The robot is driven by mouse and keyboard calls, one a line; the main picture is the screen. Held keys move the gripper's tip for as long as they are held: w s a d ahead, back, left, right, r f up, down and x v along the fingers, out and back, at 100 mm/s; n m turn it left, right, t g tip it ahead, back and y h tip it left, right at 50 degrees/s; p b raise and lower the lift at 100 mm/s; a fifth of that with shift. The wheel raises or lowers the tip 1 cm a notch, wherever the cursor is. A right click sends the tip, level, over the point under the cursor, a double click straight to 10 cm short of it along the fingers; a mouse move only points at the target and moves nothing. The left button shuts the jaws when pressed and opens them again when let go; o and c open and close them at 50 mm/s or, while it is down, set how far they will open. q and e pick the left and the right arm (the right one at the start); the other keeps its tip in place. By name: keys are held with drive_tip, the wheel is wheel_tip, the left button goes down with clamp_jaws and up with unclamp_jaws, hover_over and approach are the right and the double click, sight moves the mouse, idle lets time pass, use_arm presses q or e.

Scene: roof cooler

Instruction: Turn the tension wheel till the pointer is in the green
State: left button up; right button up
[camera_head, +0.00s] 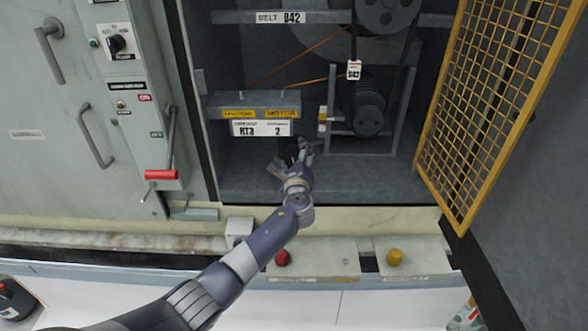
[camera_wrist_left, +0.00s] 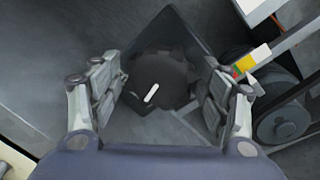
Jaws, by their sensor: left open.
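The tension wheel (camera_wrist_left: 160,78) is a dark round knob with a white mark, under the motor shelf. In the wrist view it lies between the fingers of my left gripper (camera_wrist_left: 160,98), which is open with a gap on both sides. In the head view my left gripper (camera_head: 291,158) reaches into the cabinet and mostly hides the wheel. A small scale (camera_head: 322,117) with white and yellow stands right of the shelf. The wrist view shows yellow, green and red on this scale (camera_wrist_left: 246,64); I cannot tell where the pointer stands. My right gripper is not in view.
A yellow mesh door (camera_head: 492,95) stands open at the right. A pulley (camera_head: 368,112) with a belt is right of the scale. The motor shelf (camera_head: 253,104) overhangs the wheel. A red-handled lever (camera_head: 161,175) is at the left. Red (camera_head: 282,258) and yellow (camera_head: 394,257) knobs sit in front.

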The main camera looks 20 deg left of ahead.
use_arm(q)
drive_tip(key=v, duration=1.1)
drive_tip(key=shift+f, duration=0.1)
